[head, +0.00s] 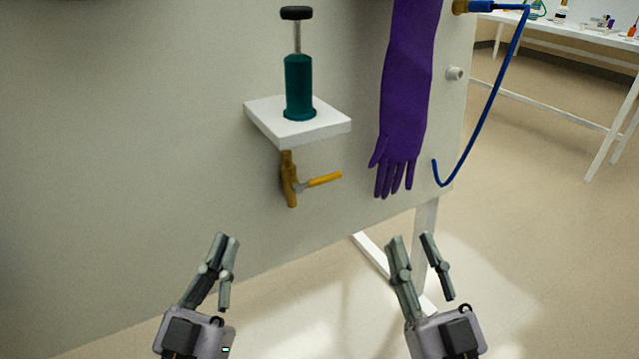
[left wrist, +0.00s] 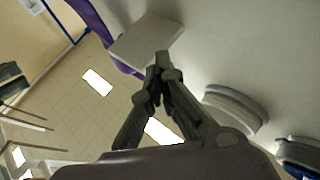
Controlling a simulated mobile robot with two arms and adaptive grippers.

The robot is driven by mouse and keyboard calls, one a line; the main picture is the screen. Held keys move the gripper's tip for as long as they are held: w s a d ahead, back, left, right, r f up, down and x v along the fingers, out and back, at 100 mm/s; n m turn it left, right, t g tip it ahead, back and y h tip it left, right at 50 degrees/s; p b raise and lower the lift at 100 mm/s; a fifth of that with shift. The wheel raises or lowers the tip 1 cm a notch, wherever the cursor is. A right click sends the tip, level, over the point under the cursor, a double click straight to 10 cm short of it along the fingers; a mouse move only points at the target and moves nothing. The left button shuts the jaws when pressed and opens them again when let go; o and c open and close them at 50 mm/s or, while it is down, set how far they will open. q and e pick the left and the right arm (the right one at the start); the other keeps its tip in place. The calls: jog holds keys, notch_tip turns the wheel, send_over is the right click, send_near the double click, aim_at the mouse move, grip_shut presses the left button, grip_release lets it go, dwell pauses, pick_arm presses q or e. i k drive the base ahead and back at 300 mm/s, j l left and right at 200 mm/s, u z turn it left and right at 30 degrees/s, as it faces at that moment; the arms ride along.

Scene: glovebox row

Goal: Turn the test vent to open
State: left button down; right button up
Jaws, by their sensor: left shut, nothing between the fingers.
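The test vent appears to be a small brass valve (head: 290,180) under a white shelf on the grey panel. Its yellow lever (head: 323,180) points right and slightly up. I see no marking of its open side. My left gripper (head: 228,238) is shut and empty, below and left of the valve, apart from it. In the left wrist view the closed fingertips (left wrist: 163,60) show in front of the white shelf's underside (left wrist: 148,42); the valve cannot be made out there. My right gripper (head: 412,240) is open and empty, below and right of the valve.
A teal hand pump (head: 299,88) with a black handle stands on the shelf (head: 268,122). A purple glove (head: 405,95) hangs right of the valve. A blue hose (head: 492,105) loops beyond it. A round port ring (left wrist: 235,108) shows in the left wrist view. White tables stand back right.

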aim_at(298, 188)
jog(key=l+u, duration=0.15)
jog(key=u, duration=0.3)
jog(key=i+l+u, duration=0.1)
jog(key=u, duration=0.35)
jog(key=l+u, duration=0.25)
jog(key=u, duration=0.25)
jog(key=l+u, duration=0.15)
jog(key=l, duration=0.25)
jog(key=k+l+u, duration=0.1)
jog(key=l, duration=0.3)
jog(key=k+l+u, duration=0.15)
jog(key=l, duration=0.25)
jog(key=k+l+u, duration=0.15)
jog(key=l, duration=0.25)
jog(key=k+l+u, duration=0.1)
jog(key=l, duration=0.25)
jog(key=k+l+u, duration=0.15)
jog(key=l, duration=0.2)
jog(key=k+l, duration=0.15)
jog(key=l, duration=0.15)
jog(key=k+l, duration=0.15)
jog(key=l, duration=0.15)
